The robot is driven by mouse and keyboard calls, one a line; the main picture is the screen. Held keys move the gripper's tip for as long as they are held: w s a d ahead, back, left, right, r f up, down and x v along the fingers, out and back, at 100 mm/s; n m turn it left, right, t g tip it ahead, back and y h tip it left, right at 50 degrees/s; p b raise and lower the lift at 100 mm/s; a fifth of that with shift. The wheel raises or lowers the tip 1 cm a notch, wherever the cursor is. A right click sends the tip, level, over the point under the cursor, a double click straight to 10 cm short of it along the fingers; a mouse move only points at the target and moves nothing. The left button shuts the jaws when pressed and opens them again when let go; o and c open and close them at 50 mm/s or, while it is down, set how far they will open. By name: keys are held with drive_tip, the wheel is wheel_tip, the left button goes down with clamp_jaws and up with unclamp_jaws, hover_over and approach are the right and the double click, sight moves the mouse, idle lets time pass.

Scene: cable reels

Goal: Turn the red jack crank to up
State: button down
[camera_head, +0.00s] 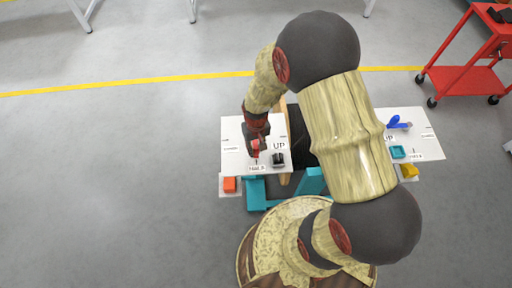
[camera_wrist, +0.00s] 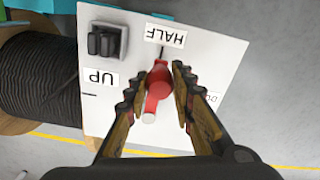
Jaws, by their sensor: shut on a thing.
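The red jack crank (camera_wrist: 158,80) sits on a white panel (camera_wrist: 215,60) and points roughly along the HALF mark (camera_wrist: 179,36); its exact angle is hard to tell. The UP label (camera_wrist: 101,79) is to its left in the wrist view, and a third label at right is partly hidden by a finger. My gripper (camera_wrist: 158,70) is shut on the crank, one finger on each side. In the head view my gripper (camera_head: 257,142) is over the left panel (camera_head: 232,128), with a little of the red crank (camera_head: 255,150) showing.
A black switch (camera_wrist: 106,41) stands beside the UP label. A dark cable reel (camera_wrist: 40,80) lies next to the panel. In the head view, a right panel (camera_head: 428,140) carries a blue crank (camera_head: 398,122). A red cart (camera_head: 465,80) stands at the upper right.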

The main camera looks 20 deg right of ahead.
drive_tip(key=shift+d, duration=0.1)
idle(0.4)
drive_tip(key=shift+s+d+n+p, duration=0.25)
drive_tip(key=shift+d+n+p, duration=0.35)
drive_tip(key=shift+n, duration=0.2)
drive_tip(key=w+d+n+p, duration=0.1)
drive_tip(key=d+n, duration=0.2)
drive_tip(key=n, duration=0.1)
drive_tip(key=w+d+n+p, duration=0.1)
drive_tip(key=d+n, duration=0.2)
drive_tip(key=w+d+n+p, duration=0.1)
drive_tip(key=d+n+p, duration=0.1)
drive_tip(key=d+n, duration=0.1)
drive_tip(key=shift+w+d+n, duration=0.1)
drive_tip(key=shift+n, duration=0.7)
drive_tip(key=shift+w+d+n, duration=0.6)
drive_tip(key=shift+w+n, duration=0.25)
drive_tip(key=shift+n, duration=0.35)
drive_tip(key=shift+w+d+n+p, duration=0.2)
drive_tip(key=shift+w+d+n, duration=0.05)
drive_tip(key=shift+w+n, duration=0.35)
drive_tip(key=shift+w+d+n+p, duration=0.2)
drive_tip(key=shift+w+n, duration=0.25)
drive_tip(key=shift+n, duration=0.25)
